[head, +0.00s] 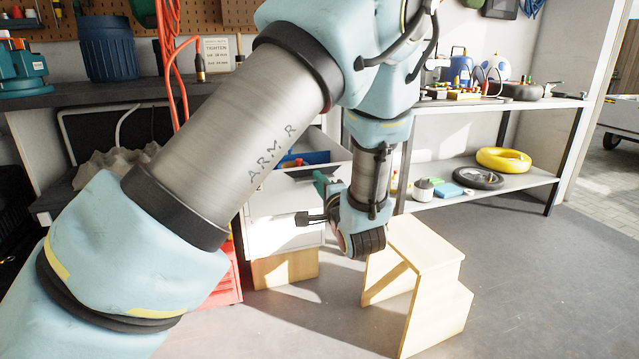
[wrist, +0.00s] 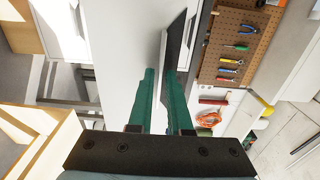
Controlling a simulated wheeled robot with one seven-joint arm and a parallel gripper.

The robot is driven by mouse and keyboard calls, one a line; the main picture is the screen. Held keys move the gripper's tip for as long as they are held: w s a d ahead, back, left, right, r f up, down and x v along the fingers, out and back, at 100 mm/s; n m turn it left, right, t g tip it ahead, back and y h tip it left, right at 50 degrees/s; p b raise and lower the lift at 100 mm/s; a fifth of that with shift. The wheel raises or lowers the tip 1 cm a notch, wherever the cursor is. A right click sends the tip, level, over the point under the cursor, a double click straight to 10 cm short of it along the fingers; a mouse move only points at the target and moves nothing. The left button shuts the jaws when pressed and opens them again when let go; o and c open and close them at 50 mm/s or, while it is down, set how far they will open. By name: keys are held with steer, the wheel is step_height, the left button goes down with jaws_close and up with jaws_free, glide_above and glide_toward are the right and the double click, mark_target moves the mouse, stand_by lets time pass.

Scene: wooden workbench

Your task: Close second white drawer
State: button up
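The white drawer unit (head: 283,232) stands below the bench, partly hidden behind my arm. An upper white drawer (head: 322,163) is pulled out, and blue and red items show inside it. Which drawer counts as second cannot be told.
A wooden step stool (head: 430,245) stands on the floor just right of my gripper. A red cabinet (head: 232,280) is partly hidden behind my arm. A shelf with a yellow ring (head: 503,159) is at the right. The floor at the front right is clear.

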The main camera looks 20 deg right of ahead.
jaws_close()
stand_by(1.0)
